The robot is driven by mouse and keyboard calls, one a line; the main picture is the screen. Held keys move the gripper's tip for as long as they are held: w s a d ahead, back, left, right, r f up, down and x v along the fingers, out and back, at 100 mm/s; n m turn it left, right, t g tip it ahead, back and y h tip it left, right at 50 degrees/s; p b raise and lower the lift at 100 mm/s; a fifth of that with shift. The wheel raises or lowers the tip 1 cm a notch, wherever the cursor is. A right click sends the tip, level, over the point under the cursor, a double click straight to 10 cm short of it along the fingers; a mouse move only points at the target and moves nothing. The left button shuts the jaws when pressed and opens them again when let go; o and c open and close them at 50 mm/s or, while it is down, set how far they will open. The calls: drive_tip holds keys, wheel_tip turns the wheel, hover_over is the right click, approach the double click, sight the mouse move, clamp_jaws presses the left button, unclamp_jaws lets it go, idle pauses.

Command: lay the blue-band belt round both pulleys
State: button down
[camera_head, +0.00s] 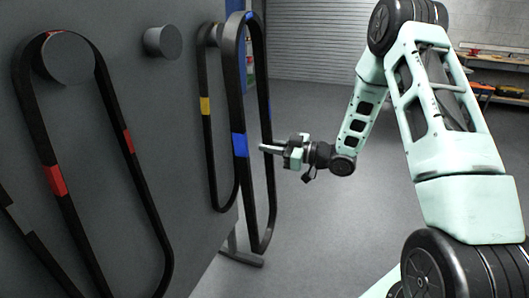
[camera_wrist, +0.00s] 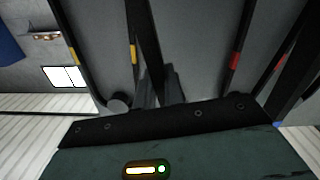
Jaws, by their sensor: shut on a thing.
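The blue-band belt is a long black loop with a blue band (camera_head: 239,145). In the head view it hangs upright at the panel's right edge, in front of the yellow-band belt. My gripper (camera_head: 264,148) is shut on the blue-band belt at its right strand, from the right side. In the wrist view a dark strand (camera_wrist: 147,40) runs down to my gripper's fingers (camera_wrist: 162,88). The grip itself is partly hidden. A bare grey round pulley or peg (camera_head: 162,41) sticks out of the panel. I cannot tell which two are the task's pulleys.
A red-band belt (camera_head: 54,180) hangs round a large grey cylinder (camera_head: 70,60) on the dark panel (camera_head: 165,110). A yellow-band belt (camera_head: 205,106) hangs behind the blue-band one. A grey-band belt (camera_head: 18,222) shows at lower left. Floor (camera_head: 310,220) right of the panel is clear.

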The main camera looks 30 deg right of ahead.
drive_tip(key=s+r+n+b, duration=0.8)
drive_tip(key=r+n, duration=0.2)
drive_tip(key=n, duration=0.2)
drive_tip(key=shift+s+a+r+n+b, duration=0.15)
drive_tip(key=shift+a+r+n+b, duration=0.1)
drive_tip(key=shift+r+n+b, duration=0.15)
idle(0.5)
